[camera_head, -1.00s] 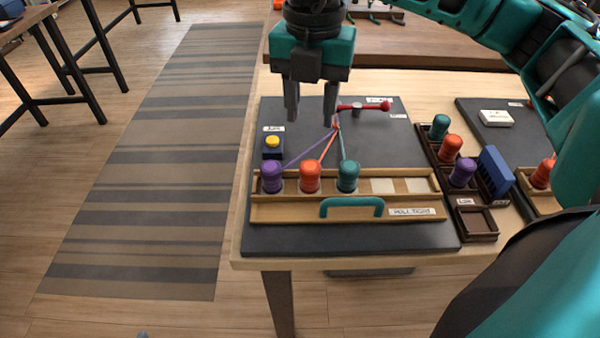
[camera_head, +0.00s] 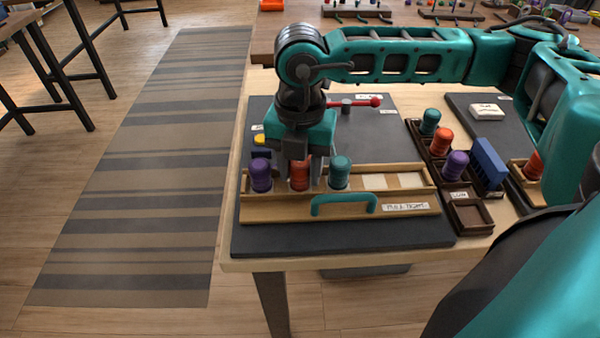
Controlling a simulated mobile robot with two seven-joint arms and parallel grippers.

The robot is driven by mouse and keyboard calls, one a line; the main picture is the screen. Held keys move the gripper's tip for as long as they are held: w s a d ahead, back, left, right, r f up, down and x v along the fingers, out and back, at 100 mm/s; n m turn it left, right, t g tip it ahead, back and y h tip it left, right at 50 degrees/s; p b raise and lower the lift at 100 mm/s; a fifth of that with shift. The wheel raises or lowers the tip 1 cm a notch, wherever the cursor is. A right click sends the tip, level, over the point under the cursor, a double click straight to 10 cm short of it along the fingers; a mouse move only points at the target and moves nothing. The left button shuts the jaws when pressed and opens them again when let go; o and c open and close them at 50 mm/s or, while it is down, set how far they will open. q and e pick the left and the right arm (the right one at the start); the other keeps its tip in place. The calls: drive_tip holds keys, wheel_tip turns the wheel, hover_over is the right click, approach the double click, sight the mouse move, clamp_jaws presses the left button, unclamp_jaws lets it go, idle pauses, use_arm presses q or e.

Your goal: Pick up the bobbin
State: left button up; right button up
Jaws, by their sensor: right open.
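Three bobbins stand upright in a row in the wooden rack (camera_head: 410,203) on the dark board: a purple bobbin (camera_head: 260,175), an orange-red bobbin (camera_head: 299,175) and a teal bobbin (camera_head: 340,172). My right gripper (camera_head: 300,182) points down over the orange-red bobbin, with its open fingers low at the bobbin's sides. I cannot tell whether the fingers touch it. The gripper body hides the cords and the place where they meet. My left gripper is not in view.
A red-knobbed lever (camera_head: 374,101) is behind the gripper. A teal handle (camera_head: 344,203) is on the rack's front. To the right, a dark tray (camera_head: 472,214) holds spare bobbins beside a blue comb-like block (camera_head: 489,163). The rack's right slots are empty.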

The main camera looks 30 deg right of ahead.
drive_tip(key=shift+c, duration=0.3)
drive_tip(key=c, duration=0.6)
